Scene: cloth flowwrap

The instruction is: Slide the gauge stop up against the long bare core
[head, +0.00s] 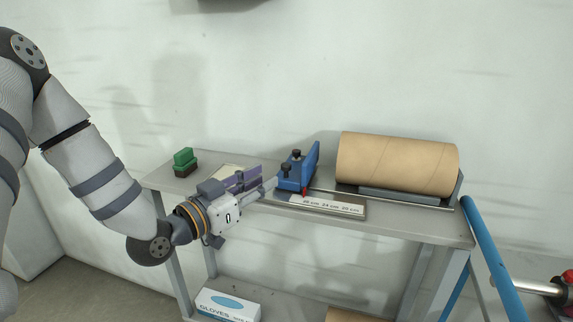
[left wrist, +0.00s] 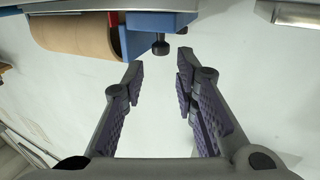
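The long bare core (head: 398,163) is a brown cardboard tube lying in a metal cradle at the right of the table. The gauge stop (head: 295,176) is a blue block with an upright plate and black knobs, left of the core. A gap shows between its plate and the core's left end. My left gripper (head: 267,183) is open, just left of the stop. In the left wrist view its fingers (left wrist: 160,72) are apart and empty, with the stop's black knob (left wrist: 161,46) ahead and the core (left wrist: 78,36) beyond. My right gripper is out of view.
A scale plate (head: 330,205) marked 28, 24 and 20 cm runs along the table's front. A green and brown block (head: 185,163) stands at the back left. A gloves box (head: 228,305) is on the lower shelf. A blue bar (head: 492,258) rises at the right.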

